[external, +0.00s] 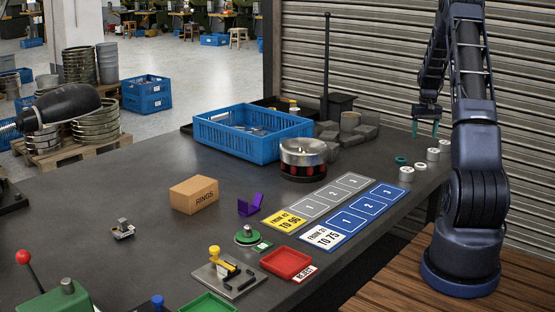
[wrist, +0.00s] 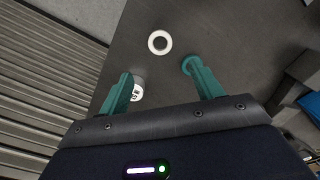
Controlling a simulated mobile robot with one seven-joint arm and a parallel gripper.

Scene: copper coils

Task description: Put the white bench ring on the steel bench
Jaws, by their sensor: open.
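The white bench ring (wrist: 160,33) lies flat on the dark grey bench top (wrist: 225,25) in the wrist view, just beyond the gap between my fingertips. In the external view the ring (external: 421,166) is small, near the bench's right end. My gripper (external: 425,129) is above that end of the bench top (external: 130,180), fingers pointing down. In the wrist view my gripper (wrist: 160,70) has its teal fingers spread wide with nothing between them. It does not touch the ring.
A teal ring (external: 401,160) lies beside the white one; my right finger partly covers it in the wrist view. White labelled cylinders (external: 406,174) stand close by. Grey blocks (external: 365,132) and a blue crate (external: 260,147) are farther left. A shutter wall (external: 350,50) is behind.

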